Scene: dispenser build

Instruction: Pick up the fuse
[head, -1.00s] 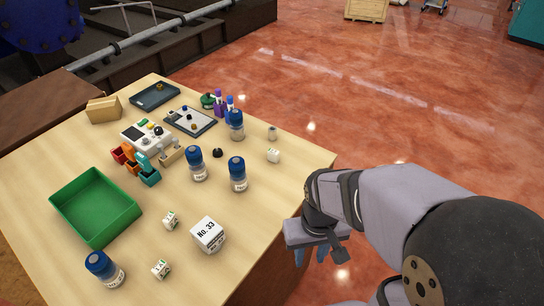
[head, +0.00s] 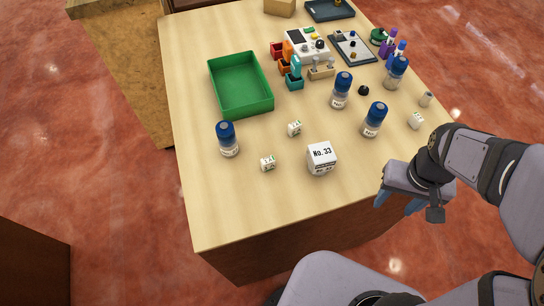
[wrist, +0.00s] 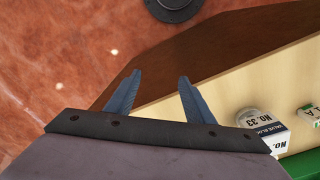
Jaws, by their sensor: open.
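No piece is plainly marked as a fuse in the head view. Small white blocks with green marks lie on the table: one near the middle (head: 294,128), one at the front (head: 268,163) and one at the right (head: 416,120). A small pale cylinder (head: 426,98) stands near the right edge. I cannot tell which is the fuse. In the wrist view, part of a white block (wrist: 309,113) with green print shows at the right edge. My gripper (head: 396,204) is open and empty beside the table's right front edge. Its two blue fingers (wrist: 160,76) are apart.
A white No. 33 box (head: 321,158) stands near the front edge. Blue-capped bottles stand left (head: 228,140) and right (head: 374,120) of it. A green tray (head: 243,108) lies at the left. Small bins and devices crowd the back. The front left tabletop is clear.

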